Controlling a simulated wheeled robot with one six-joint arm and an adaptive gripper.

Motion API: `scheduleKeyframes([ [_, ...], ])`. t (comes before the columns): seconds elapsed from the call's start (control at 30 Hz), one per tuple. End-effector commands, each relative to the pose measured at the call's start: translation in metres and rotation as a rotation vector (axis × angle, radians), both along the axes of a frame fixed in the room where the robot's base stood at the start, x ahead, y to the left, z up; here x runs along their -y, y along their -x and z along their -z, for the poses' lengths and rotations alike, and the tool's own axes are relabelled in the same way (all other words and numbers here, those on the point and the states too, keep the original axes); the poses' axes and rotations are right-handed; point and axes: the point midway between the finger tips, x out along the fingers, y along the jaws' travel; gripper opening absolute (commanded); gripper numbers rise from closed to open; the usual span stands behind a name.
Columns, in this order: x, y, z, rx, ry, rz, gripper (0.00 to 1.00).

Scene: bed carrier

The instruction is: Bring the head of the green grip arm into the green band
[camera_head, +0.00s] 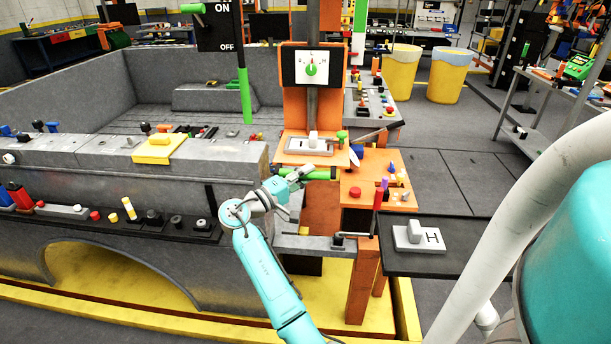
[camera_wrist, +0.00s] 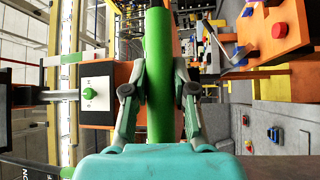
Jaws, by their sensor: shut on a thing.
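The green grip arm (camera_head: 318,175) shows in the head view as a green bar below the dial panel, at the front of the orange post. My gripper (camera_head: 298,173) is at its left part and covers some of it. In the wrist view the green grip arm (camera_wrist: 159,75) runs lengthwise between the two fingers of my gripper (camera_wrist: 160,90), which are shut on it. I cannot tell which end is its head. A green stretch (camera_head: 245,95) shows on an upright strip left of the post, and another green stretch (camera_head: 360,30) right of it. I cannot tell which is the green band.
The dial panel (camera_head: 314,68) with a green pointer is above the grip arm. A grey plate (camera_head: 300,146) with a switch and an orange control block (camera_head: 375,190) are close by. A dark shelf (camera_head: 450,262) with an H plate juts out at right. The grey bed wall is at left.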

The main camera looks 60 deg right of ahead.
Motion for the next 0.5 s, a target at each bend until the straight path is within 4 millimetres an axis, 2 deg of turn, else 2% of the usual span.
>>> scheduleKeyframes([
  [0.3,0.0,0.0,-0.079,0.009,0.008,0.0,0.0],
  [0.4,0.0,0.0,-0.097,0.008,0.007,-0.001,0.0],
  [0.5,0.0,0.0,-0.107,0.004,0.005,0.0,0.0],
])
